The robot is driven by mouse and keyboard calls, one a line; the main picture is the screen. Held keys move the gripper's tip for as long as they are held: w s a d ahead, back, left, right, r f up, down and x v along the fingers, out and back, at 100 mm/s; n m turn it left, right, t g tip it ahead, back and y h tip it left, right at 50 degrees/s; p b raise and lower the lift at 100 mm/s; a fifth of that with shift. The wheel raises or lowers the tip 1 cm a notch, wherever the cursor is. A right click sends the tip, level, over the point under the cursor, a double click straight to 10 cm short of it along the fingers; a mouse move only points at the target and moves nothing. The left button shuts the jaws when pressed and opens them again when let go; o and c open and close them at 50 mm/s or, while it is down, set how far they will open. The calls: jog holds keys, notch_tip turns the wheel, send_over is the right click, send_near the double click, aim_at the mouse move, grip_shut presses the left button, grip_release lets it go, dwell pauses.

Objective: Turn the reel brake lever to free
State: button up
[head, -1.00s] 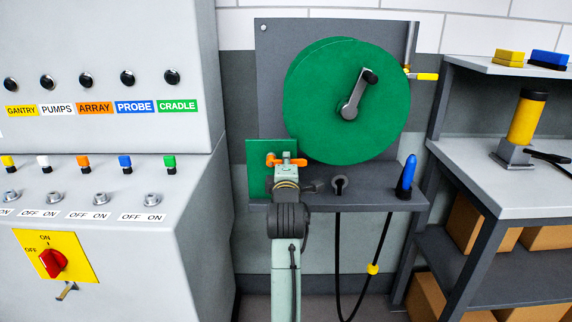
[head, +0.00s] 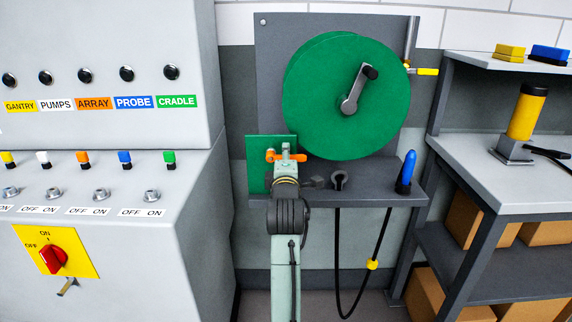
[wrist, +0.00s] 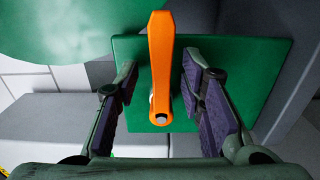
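An orange lever (wrist: 160,65) is mounted on a green square plate (wrist: 260,70). In the wrist view its round pivot end is low and its arm runs up the picture. In the head view the lever (head: 270,156) shows at the lower left of the green reel (head: 320,100), partly hidden by my gripper. My gripper (wrist: 162,105) is open, with one dark-padded finger on each side of the lever and a visible gap on both sides. In the head view my gripper (head: 287,153) is in front of the plate.
A grey shelf (head: 375,197) below the reel holds a blue-handled tool (head: 406,174) and a dark socket; a black cable hangs below. A yellow handle (head: 427,72) sticks out right of the reel. A control cabinet (head: 110,230) stands left, a shelving bench (head: 480,160) right.

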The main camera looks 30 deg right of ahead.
jog(key=v, duration=1.1)
jog(key=shift+s+a, duration=0.25)
